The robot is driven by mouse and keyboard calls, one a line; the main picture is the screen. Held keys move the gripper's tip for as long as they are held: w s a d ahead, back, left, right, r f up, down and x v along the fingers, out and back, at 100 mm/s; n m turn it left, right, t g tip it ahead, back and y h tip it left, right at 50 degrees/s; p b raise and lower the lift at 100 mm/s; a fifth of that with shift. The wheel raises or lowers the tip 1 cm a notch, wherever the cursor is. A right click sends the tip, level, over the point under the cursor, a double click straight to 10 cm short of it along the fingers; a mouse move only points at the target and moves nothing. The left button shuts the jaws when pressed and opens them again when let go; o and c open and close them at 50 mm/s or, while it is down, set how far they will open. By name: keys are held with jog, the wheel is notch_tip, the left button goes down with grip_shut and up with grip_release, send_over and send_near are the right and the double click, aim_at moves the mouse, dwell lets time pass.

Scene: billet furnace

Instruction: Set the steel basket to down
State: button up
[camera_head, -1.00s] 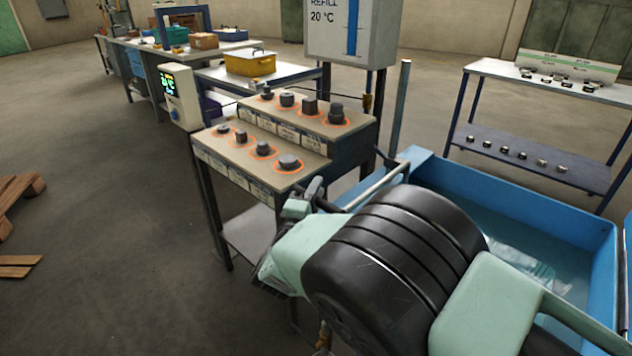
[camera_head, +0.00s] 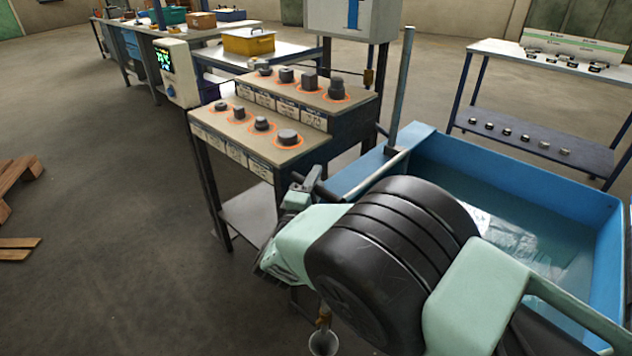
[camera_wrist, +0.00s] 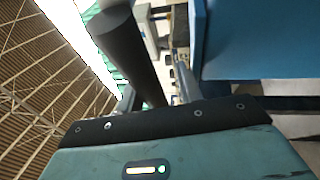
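The blue water tank (camera_head: 540,170) stands at the right. A pale shape (camera_head: 515,240) shows in its water; I cannot tell whether it is the steel basket or a reflection. A steel lever rod (camera_head: 375,175) with a black grip (camera_head: 329,189) sticks out at the tank's left edge. My gripper (camera_head: 298,190) is at the grip's outer end. In the wrist view, the dark round bar (camera_wrist: 137,60) runs between the two fingers of my gripper (camera_wrist: 157,92). The fingers look apart, one on each side, with narrow gaps to the bar.
A stepped bench (camera_head: 265,120) with several dark samples stands just left of the gripper. Behind it are a grey display box (camera_head: 177,72) and a yellow bin (camera_head: 248,41). A two-level rack (camera_head: 545,140) stands behind the tank. The floor at left is mostly clear, with wooden pallets (camera_head: 15,185).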

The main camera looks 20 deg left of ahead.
jog(key=shift+s+f, duration=0.1)
jog(key=shift+f, duration=0.05)
jog(key=s+f+b, duration=0.1)
jog(key=s+f, duration=0.1)
jog(key=s, duration=1.5)
jog(key=shift+f, duration=0.4)
jog(key=shift+w, duration=0.1)
